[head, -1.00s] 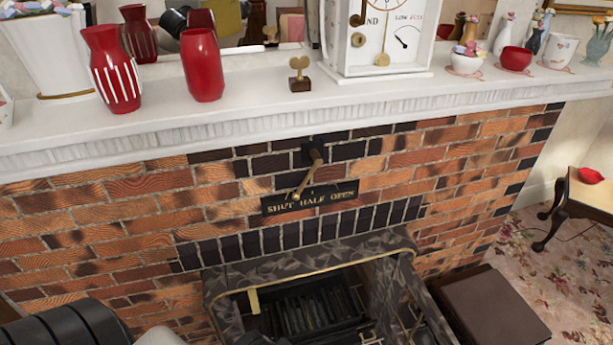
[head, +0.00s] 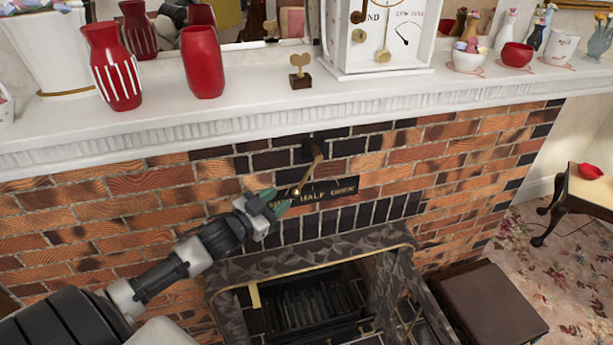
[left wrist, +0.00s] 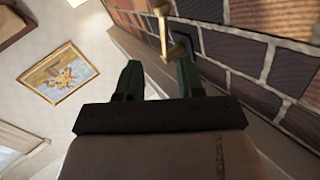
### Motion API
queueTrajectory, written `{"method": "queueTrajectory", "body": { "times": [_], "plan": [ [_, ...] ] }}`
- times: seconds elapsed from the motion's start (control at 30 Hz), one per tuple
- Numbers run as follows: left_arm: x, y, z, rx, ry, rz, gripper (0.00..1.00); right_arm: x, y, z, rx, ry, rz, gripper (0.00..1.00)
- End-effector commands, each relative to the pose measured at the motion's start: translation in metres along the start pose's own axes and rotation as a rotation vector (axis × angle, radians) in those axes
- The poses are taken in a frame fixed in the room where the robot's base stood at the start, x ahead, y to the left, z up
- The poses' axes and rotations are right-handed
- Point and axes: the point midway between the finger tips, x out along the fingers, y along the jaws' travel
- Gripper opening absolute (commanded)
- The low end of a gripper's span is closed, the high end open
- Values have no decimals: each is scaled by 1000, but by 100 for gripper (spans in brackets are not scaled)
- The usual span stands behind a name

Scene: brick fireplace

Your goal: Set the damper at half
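The brass damper lever (head: 314,168) hangs from a dark pivot block on the brick chimney front and slants down to the left. Its lower end is near the SHUT side of the black plate (head: 345,190) lettered SHUT HALF OPEN. My left gripper (head: 276,200), with green fingers, is just left of the lever's lower end and covers part of the word SHUT. In the left wrist view, the left gripper (left wrist: 160,72) is open, with the brass lever (left wrist: 163,28) beyond its fingertips and roughly between them. I cannot tell whether they touch. My right gripper is not in view.
The white mantel shelf (head: 250,112) runs above, holding red vases (head: 202,62), a small brass key on a block (head: 299,72) and a white clock (head: 385,40). The marble fireplace surround (head: 310,258) is below. A dark box (head: 490,308) stands right of it.

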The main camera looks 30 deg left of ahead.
Motion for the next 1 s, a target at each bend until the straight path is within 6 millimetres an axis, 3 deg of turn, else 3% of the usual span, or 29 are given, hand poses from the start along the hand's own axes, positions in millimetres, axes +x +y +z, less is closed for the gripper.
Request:
{"method": "queueTrajectory", "body": {
  "times": [0.27,0.7,1.0],
  "plan": [
    [20,-9,-10,5,43,9,38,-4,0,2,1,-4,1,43],
    [91,-8,-12,6,41,9,38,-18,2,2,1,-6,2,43],
    [110,-7,-11,7,39,10,38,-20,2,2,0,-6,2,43]
  ]
}}
